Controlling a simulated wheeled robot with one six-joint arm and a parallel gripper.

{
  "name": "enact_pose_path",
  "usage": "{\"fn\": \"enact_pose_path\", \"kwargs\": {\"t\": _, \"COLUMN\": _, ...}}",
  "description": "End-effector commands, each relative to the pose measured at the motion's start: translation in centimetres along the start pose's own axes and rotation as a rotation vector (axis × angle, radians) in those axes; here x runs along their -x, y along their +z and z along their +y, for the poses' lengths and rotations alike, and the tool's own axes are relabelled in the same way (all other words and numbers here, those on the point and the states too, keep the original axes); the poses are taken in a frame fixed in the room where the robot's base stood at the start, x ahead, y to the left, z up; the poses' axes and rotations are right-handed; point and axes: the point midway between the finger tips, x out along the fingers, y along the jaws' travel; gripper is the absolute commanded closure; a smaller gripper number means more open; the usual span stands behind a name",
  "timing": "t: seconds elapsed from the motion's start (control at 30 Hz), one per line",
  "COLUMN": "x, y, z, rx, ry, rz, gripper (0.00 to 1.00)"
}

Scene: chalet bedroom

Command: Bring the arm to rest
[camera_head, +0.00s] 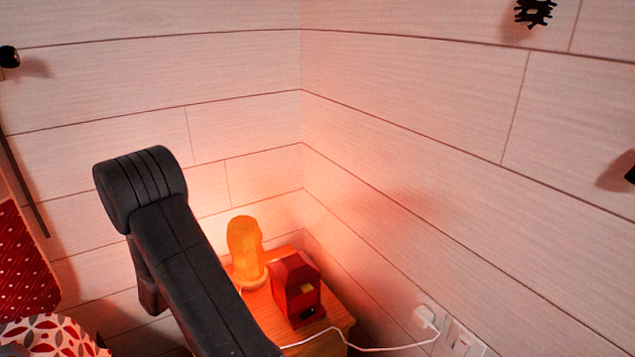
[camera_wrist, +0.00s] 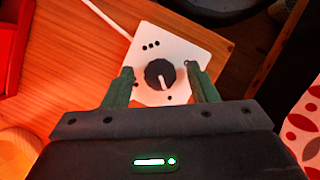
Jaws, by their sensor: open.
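My gripper (camera_wrist: 159,72) shows in the wrist view with its two green fingers apart. Between and just beyond the fingertips is a white plate with a black knob (camera_wrist: 160,74), on or just above a wooden top (camera_wrist: 62,62). Nothing is visibly clamped; I cannot tell whether the fingers touch the plate. In the head view my dark arm (camera_head: 190,260) is raised and slants across the lower left. Its gripper is hidden there.
A wooden nightstand (camera_head: 322,342) stands in the corner with a glowing orange lamp (camera_head: 245,250) and a red house-shaped object (camera_head: 297,288). A white cable (camera_head: 385,348) runs to a wall socket (camera_head: 427,317). Patterned bedding (camera_head: 45,337) lies at lower left. The upper walls are mostly bare.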

Motion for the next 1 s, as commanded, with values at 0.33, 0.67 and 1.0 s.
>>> {"fn": "enact_pose_path", "kwargs": {"t": 0.33, "x": 0.10, "y": 0.18, "z": 0.37, "rx": -0.465, "ry": -0.193, "rz": -0.001, "gripper": 0.47}}
{"fn": "enact_pose_path", "kwargs": {"t": 0.67, "x": -0.04, "y": 0.20, "z": 0.40, "rx": -0.718, "ry": -0.297, "rz": -0.001, "gripper": 0.47}}
{"fn": "enact_pose_path", "kwargs": {"t": 1.0, "x": -0.10, "y": 0.18, "z": 0.39, "rx": -0.742, "ry": -0.307, "rz": -0.001, "gripper": 0.47}}
